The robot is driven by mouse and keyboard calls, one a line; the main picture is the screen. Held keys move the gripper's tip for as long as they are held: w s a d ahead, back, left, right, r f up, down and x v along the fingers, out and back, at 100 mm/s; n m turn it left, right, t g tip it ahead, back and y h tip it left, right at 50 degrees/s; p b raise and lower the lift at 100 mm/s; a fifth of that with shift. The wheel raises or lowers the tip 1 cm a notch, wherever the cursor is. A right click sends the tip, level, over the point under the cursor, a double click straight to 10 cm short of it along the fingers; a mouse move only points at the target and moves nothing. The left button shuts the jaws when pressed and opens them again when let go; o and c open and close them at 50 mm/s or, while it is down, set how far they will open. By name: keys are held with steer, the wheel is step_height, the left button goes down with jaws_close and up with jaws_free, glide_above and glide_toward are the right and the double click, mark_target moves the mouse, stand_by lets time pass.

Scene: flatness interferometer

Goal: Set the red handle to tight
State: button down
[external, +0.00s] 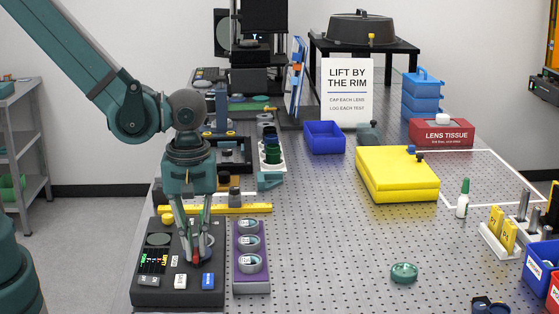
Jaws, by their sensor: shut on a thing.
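The red handle (197,258) is on the dark control box (150,292) at the front left of the table. My gripper (198,255) points straight down over the right part of this box. Its fingers are shut on the red handle, which shows as a small red piece between the fingertips. The fingers hide most of the handle. I cannot read any tight mark or tell which way the handle is turned.
A purple tray (250,286) with several round lens pieces stands close to the right of the box. A yellow bar (250,209) lies behind. A green round piece (404,272) and a yellow case (397,175) are farther right. The table between is clear.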

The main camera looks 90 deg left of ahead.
mark_target(195, 249)
stand_by(0.3)
steer(key=c, duration=2.5)
jaws_free()
steer(key=shift+r, duration=6)
steer(key=shift+s, duration=0.1)
steer(key=s+d+r+m+t+b, duration=0.1)
steer(key=s+m+t, duration=0.1)
steer(key=m, duration=0.4)
steer(key=s+d+r+m+t+b, duration=0.1)
steer(key=s+d+m+t, duration=0.1)
steer(key=s+m, duration=0.2)
steer(key=s+d+r+m+t+b, duration=0.1)
steer(key=s+d+m+t, duration=0.1)
steer(key=m, duration=0.6)
steer(key=shift+s+d+r+t, duration=0.1)
steer(key=shift+s+r+t, duration=0.05)
steer(key=shift+s+t, duration=0.55)
